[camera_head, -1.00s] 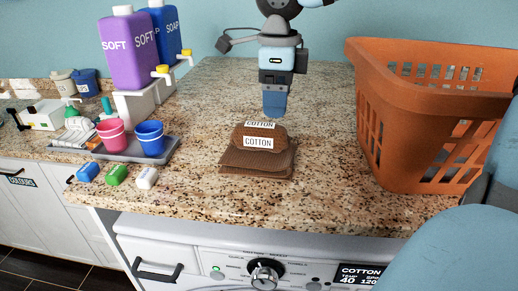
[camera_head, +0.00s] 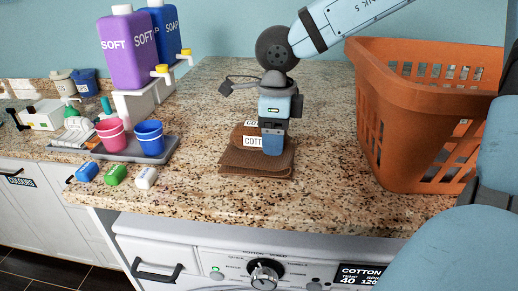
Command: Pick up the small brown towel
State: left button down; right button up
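A brown folded towel (camera_head: 238,132) with white COTTON labels lies on top of a wider, flat brown folded cloth (camera_head: 256,165) on the speckled counter. Which of the two is the small brown towel is not marked beyond the labels. My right gripper (camera_head: 272,150) points down over the right part of the labelled towel and hides part of it and its labels. Its fingers overlap the stack in the picture, and whether they touch it I cannot tell. The fingers are seen edge-on, so their opening is not clear. My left gripper is not in view.
An orange laundry basket (camera_head: 405,95) stands close on the right. On the left are a grey tray (camera_head: 112,154) with a pink cup (camera_head: 111,132) and a blue cup (camera_head: 149,138), small coloured blocks, and SOFT and SOAP bottles. A washing machine (camera_head: 215,255) is below the front edge.

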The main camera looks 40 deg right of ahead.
jog(key=c, duration=0.7)
jog(key=shift+c, duration=0.2)
